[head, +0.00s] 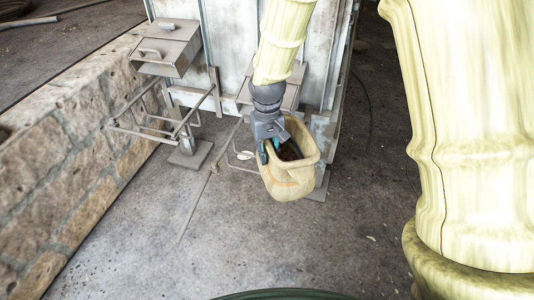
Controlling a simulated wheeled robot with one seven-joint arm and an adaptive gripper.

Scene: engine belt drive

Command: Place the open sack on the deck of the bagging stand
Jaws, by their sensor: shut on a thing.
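The open sack (288,185) is tan, with its mouth facing up and a dark inside. It hangs in the air in the middle of the head view. My gripper (265,151), with teal fingertips, is shut on the left side of the sack's rim. A grey metal rod frame (165,128) on a post with a flat foot stands to the left, apart from the sack; it looks like the bagging stand. I cannot clearly tell its deck. The sack and my arm hide part of what lies behind them.
A grey metal box with a handle (168,48) juts from the pale panelled machine (228,45) above the frame. A second box is partly hidden behind my arm. A stone wall (75,170) runs along the left. The concrete floor (160,240) in front is mostly clear.

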